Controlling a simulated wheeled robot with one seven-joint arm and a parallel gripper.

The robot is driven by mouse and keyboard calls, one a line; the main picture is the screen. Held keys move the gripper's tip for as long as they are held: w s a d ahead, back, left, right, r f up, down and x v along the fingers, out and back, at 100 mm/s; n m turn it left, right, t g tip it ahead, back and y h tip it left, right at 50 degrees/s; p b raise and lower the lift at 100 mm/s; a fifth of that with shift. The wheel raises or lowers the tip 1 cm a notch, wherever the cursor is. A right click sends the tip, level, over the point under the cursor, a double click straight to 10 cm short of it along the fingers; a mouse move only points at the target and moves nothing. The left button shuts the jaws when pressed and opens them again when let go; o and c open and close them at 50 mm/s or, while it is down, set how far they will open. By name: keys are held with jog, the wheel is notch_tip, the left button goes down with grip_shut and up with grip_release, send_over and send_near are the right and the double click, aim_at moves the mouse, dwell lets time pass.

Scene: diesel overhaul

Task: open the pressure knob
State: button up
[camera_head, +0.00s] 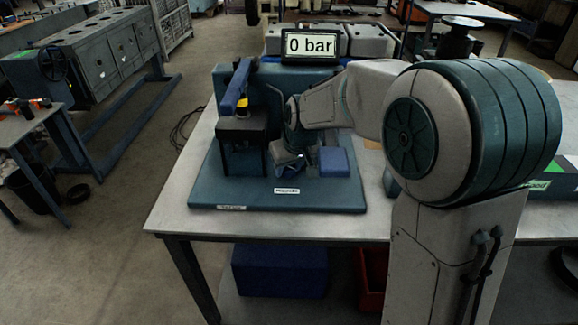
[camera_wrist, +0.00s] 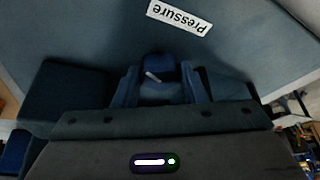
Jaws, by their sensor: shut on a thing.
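The pressure knob (camera_wrist: 153,68) is a small blue rounded part with a white mark, seen in the wrist view just behind the white "Pressure" label (camera_wrist: 179,16). My gripper (camera_wrist: 160,84) has one finger on each side of the knob and is shut on it. The white mark lies at a slant. In the head view my gripper (camera_head: 287,163) is low over the blue-green base plate (camera_head: 232,194), behind the label (camera_head: 287,191). The knob cannot be made out there, as my gripper and arm cover it. The display (camera_head: 310,45) reads "0 bar".
A dark stand with a blue lever (camera_head: 236,88) is left of my gripper. A blue block (camera_head: 334,162) is close on its right. The plate rests on a grey table (camera_head: 183,205). Bare tabletop shows left of the plate.

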jog(key=shift+n, duration=0.6)
jog(key=o, duration=1)
jog(key=shift+m, duration=0.3)
